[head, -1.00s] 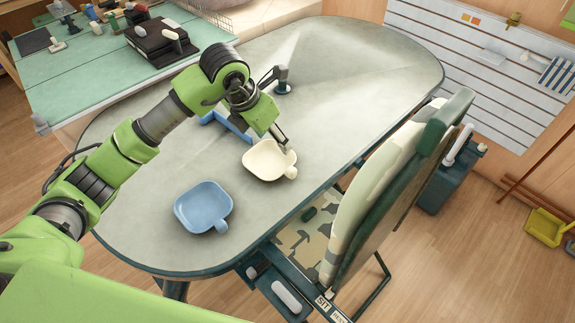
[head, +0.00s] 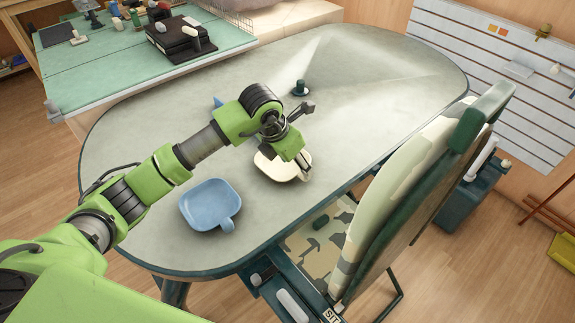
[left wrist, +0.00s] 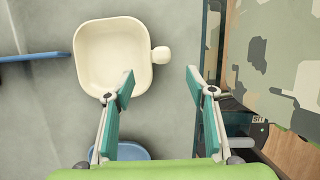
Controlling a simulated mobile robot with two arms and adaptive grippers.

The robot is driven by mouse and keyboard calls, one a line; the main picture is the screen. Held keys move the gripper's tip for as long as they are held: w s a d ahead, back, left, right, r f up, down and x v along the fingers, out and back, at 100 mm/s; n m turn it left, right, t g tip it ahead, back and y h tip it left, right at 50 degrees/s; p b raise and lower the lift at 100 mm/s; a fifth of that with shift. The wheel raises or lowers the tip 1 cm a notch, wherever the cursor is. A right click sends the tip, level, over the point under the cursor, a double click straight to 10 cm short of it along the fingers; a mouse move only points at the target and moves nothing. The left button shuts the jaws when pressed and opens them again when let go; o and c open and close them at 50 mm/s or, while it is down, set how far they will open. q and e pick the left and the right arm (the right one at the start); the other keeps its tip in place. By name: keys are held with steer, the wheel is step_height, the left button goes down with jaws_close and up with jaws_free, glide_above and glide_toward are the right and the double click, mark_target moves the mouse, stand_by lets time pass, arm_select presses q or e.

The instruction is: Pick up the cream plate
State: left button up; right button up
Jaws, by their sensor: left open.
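The cream plate (head: 272,167) is a square dish with rounded corners and a short tab handle. It lies on the grey-green table (head: 345,90), near the edge on the chair's side. My left gripper (head: 304,170) hangs over the plate's handle side and partly hides it in the head view. In the left wrist view the cream plate (left wrist: 97,55) is at upper left with its handle (left wrist: 160,55) pointing right. The open, empty fingers of the left gripper (left wrist: 158,90) point toward the handle, which shows beyond their gap. My right gripper is not in view.
A blue dish (head: 208,205) of the same shape lies nearer on the table. A blue object (head: 217,103) is partly hidden behind my arm. A dark green round item (head: 300,88) stands farther back. A camouflage chair (head: 400,190) stands close against the table's right side.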

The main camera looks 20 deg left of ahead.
arm_select(q)
steer(key=shift+w+p+x, duration=0.15)
steer(key=shift+p+x, duration=0.15)
steer(key=shift+x, duration=1.6)
steer(key=shift+w+p+x, duration=0.1)
steer(key=shift+p+x, duration=0.15)
steer(key=shift+x, duration=1.65)
steer(key=shift+r, duration=0.1)
steer(key=c, duration=1.4)
